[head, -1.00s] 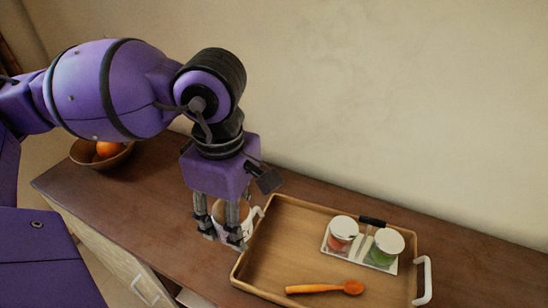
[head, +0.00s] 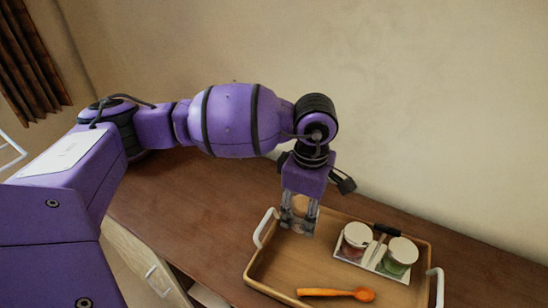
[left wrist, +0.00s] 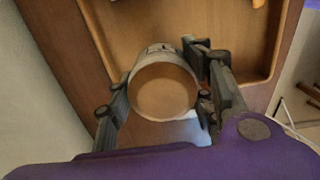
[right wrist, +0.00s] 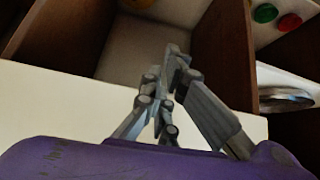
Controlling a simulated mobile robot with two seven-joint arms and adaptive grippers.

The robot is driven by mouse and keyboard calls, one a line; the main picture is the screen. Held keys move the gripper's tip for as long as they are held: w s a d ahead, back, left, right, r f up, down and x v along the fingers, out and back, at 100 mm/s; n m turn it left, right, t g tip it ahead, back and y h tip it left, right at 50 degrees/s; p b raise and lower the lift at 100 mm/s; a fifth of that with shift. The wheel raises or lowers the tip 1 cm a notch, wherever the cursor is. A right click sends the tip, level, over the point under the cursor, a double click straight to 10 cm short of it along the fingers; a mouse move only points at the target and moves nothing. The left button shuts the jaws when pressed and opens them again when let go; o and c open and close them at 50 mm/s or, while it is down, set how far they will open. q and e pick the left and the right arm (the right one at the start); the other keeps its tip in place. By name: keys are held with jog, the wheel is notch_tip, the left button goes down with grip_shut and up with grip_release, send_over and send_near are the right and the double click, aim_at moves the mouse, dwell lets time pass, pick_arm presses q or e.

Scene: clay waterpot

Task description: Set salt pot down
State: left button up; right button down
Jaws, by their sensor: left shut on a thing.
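My left gripper (head: 299,222) is above the left part of the wooden tray (head: 262,280), pointing down. It is shut on a round pot, which I take to be the salt pot (left wrist: 137,76). In the left wrist view the pot has a pale rim and a tan round middle, with a finger on each side. In the head view the fingers mostly hide it. I cannot tell whether its base touches the tray. My right gripper (right wrist: 166,85) shows only in the right wrist view. Its fingers meet, with nothing seen between them.
A white caddy with two white-lidded jars, one reddish (head: 355,241) and one green (head: 396,259), stands at the tray's right. An orange spoon (head: 340,294) lies at the front. The tray's middle is clear. Dark-walled compartments (right wrist: 225,50) lie beneath my right gripper.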

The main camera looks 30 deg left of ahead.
aim_at(307, 201)
pick_arm(q)
jog(key=shift+w+d+f, duration=0.15)
jog(key=shift+w+f, duration=0.15)
jog(key=shift+f, duration=1.55)
jog(key=shift+f, duration=0.2)
jog(key=o, duration=1.4)
jog(key=shift+c, duration=0.2)
jog(key=shift+r, duration=0.15)
notch_tip(307, 201, up, 12)
jog(key=shift+r, duration=0.1)
